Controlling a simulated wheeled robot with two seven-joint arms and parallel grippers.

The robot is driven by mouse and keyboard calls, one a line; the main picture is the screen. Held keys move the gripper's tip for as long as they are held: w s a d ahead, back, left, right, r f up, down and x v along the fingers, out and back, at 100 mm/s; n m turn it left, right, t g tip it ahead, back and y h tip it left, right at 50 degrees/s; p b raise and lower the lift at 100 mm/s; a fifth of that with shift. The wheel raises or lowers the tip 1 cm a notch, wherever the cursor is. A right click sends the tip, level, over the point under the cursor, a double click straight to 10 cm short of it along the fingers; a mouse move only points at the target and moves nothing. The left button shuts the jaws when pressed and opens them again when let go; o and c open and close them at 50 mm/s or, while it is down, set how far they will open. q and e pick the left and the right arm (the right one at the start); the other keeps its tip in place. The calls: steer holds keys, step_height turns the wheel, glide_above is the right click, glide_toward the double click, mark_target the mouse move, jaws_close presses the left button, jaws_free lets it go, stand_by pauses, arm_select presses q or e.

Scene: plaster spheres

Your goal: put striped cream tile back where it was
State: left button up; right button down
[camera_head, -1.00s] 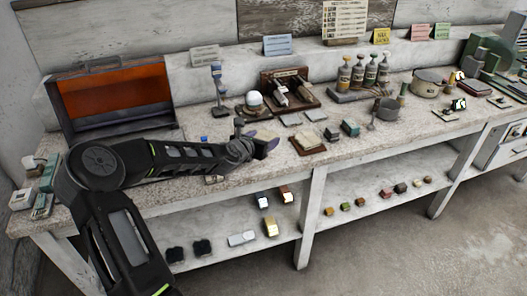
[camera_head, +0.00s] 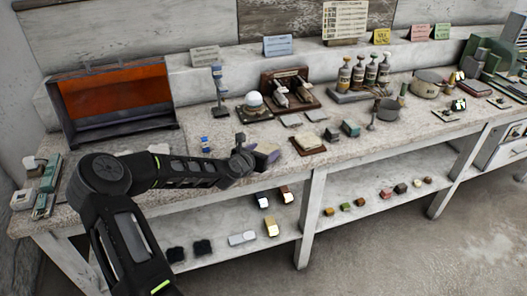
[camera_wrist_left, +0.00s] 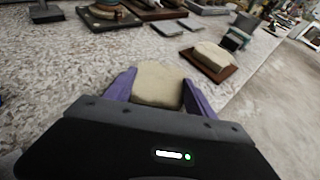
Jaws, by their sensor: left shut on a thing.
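My left gripper (camera_head: 264,157) is over the front edge of the workbench. In the left wrist view its purple fingers (camera_wrist_left: 158,92) are shut on a cream tile (camera_wrist_left: 158,84), one on each side. No stripes can be made out on this tile. A second pale cream piece (camera_wrist_left: 213,54) lies on a brown wooden board (camera_wrist_left: 228,72), ahead and to the right of the held tile. That board also shows in the head view (camera_head: 320,150), just right of my gripper. My right gripper is not in view.
Two flat grey plates (camera_head: 291,120) lie behind the board. A dark teal block (camera_head: 350,128) stands to its right. A sphere on a dark base (camera_head: 253,114) is behind my gripper. The lower shelf (camera_head: 350,180) holds several small blocks. The bench left of the board has bare room.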

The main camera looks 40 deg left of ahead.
arm_select(q)
steer(key=shift+f, duration=0.15)
steer(key=o, duration=1.6)
steer(key=shift+r, duration=0.3)
steer(key=shift+s, duration=0.35)
steer(key=v, duration=1.1)
steer(key=shift+s+d+r+p, duration=0.1)
steer(key=shift+s+p, duration=0.05)
steer(key=shift+p, duration=0.25)
